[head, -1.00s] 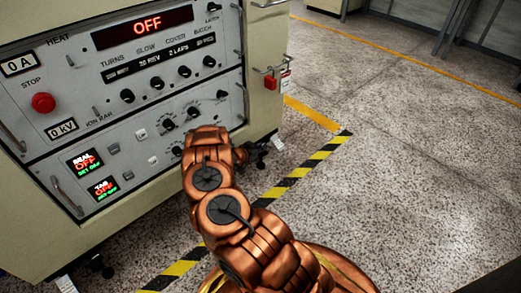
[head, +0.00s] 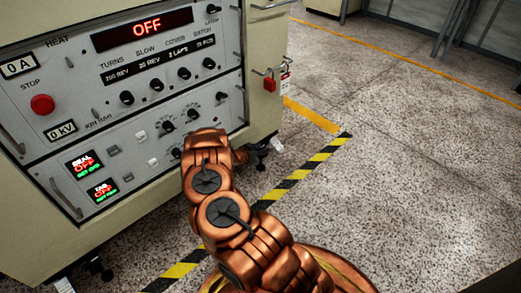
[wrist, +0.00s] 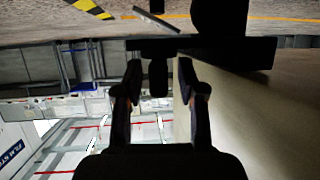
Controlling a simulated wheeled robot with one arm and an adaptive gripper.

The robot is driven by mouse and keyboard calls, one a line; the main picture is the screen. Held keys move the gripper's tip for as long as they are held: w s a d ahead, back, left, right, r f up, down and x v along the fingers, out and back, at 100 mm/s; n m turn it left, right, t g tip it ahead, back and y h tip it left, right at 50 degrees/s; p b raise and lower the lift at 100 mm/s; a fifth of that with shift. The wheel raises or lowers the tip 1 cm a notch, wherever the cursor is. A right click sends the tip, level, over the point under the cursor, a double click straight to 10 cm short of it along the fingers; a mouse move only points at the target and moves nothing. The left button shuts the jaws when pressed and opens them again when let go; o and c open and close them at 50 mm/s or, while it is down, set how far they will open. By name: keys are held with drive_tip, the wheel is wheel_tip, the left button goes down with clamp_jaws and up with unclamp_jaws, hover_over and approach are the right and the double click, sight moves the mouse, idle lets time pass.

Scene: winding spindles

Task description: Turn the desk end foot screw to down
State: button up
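A foot assembly (head: 262,165) shows under the cabinet's right corner in the head view, dark and partly behind my arm. A pale tab (head: 277,145) sticks out beside it. In the wrist view, which is upside down, a dark upright stem (wrist: 158,76) stands between my fingers, below a black crossbar (wrist: 235,53); it looks like the foot screw. The pale tab (wrist: 156,20) lies beyond the bar. My gripper (wrist: 159,64) is open around the stem, with gaps visible on both sides. The screw's setting cannot be told.
The cabinet (head: 130,225) stands close on the left, with knobs, a red stop button (head: 42,104) and OFF displays. Another foot (head: 100,266) shows at lower left. Striped tape (head: 300,173) crosses the floor; open floor lies right.

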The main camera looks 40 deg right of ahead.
drive_tip(key=shift+a, duration=0.1)
drive_tip(key=v, duration=1.2)
